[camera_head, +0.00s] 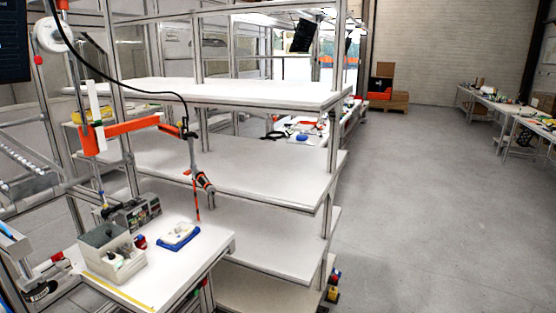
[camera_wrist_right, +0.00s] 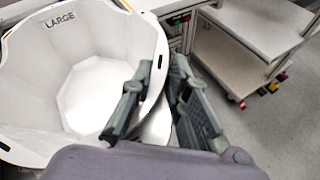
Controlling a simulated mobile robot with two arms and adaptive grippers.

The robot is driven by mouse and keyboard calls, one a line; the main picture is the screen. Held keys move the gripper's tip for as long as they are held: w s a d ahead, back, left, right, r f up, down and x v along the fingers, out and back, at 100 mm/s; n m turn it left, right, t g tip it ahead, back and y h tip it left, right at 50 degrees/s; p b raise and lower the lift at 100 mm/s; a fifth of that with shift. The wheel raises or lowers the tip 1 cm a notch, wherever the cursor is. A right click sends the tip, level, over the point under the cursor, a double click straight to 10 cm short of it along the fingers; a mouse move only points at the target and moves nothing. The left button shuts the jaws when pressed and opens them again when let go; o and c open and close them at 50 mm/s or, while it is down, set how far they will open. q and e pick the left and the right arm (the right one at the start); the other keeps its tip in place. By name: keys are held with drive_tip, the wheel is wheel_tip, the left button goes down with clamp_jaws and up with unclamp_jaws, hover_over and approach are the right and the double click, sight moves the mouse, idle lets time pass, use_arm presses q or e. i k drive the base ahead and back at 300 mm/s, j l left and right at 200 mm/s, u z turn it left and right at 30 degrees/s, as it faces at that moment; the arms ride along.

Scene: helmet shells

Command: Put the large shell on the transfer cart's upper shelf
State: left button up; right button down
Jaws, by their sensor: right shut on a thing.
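The large shell (camera_wrist_right: 88,68) is a white, faceted, bowl-like piece marked "LARGE" inside its rim, in the right wrist view. Its open side faces the camera. My right gripper (camera_wrist_right: 162,72) is shut on the shell's right rim, with one finger inside and one outside. A white-shelved frame, which may be the transfer cart, fills the middle of the head view; its top shelf (camera_head: 225,93) is bare. White shelves on casters show at the upper right of the right wrist view (camera_wrist_right: 262,22). Neither gripper nor the shell shows in the head view.
A small white workbench (camera_head: 208,252) stands at front left with a grey bin (camera_head: 110,254) and a blue-and-white item (camera_head: 178,236). A tool (camera_head: 204,181) hangs above it on a cable. Open grey floor (camera_head: 430,210) lies right of the shelves.

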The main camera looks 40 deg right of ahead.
sight(286, 169)
drive_tip(key=l+u, duration=0.15)
drive_tip(key=l, duration=0.45)
drive_tip(key=l+u, duration=0.15)
drive_tip(key=l, duration=0.45)
drive_tip(key=l+u, duration=0.1)
drive_tip(key=l, duration=0.55)
drive_tip(key=k+l+u, duration=0.15)
drive_tip(key=l, duration=0.45)
drive_tip(key=l+u, duration=0.15)
drive_tip(key=l, duration=0.45)
